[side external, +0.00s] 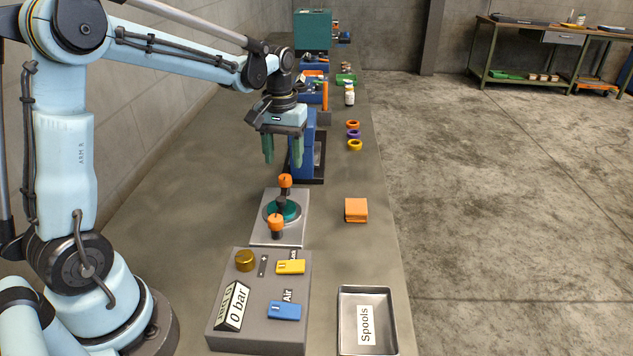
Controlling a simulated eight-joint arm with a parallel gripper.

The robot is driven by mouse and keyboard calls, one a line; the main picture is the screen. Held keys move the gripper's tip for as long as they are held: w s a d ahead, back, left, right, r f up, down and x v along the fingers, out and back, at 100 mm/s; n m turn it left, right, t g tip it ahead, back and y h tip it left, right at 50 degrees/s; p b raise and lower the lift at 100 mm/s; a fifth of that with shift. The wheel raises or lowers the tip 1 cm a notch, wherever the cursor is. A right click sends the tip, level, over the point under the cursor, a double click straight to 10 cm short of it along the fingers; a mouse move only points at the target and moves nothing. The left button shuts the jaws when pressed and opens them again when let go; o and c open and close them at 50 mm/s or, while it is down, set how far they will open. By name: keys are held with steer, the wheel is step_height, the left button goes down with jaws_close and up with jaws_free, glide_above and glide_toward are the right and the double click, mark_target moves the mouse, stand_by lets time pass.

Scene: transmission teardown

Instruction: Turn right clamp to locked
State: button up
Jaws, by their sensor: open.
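A pale fixture plate (262,232) on the bench carries a round part with a teal centre (290,209). Two clamps with orange knobs stand at it, a far clamp (285,181) and a near clamp (276,222). I cannot tell from this view which one is the right clamp, or whether either is locked. My gripper (283,162) points down with its green fingers apart and nothing visible between them. It hangs above and a little beyond the far clamp and appears apart from it.
A grey control box (225,334) with a "0 bar" display, a yellow switch (290,267) and a blue switch (285,311) stands in front. A "Spools" tray (346,293), an orange block (356,210) and several coloured rings lie right. A blue press-like stand (307,150) is close behind my gripper.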

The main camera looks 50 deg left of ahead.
mark_target(285, 178)
step_height(285, 178, up, 7)
steer(key=shift+r, duration=0.2)
stand_by(0.3)
steer(key=s+d+f+m+t, duration=0.4)
steer(key=s+d+m+t, duration=0.2)
steer(key=s+d, duration=0.5)
steer(key=shift+s+m+t, duration=0.15)
steer(key=shift+m+t, duration=0.15)
steer(key=shift+t, duration=0.3)
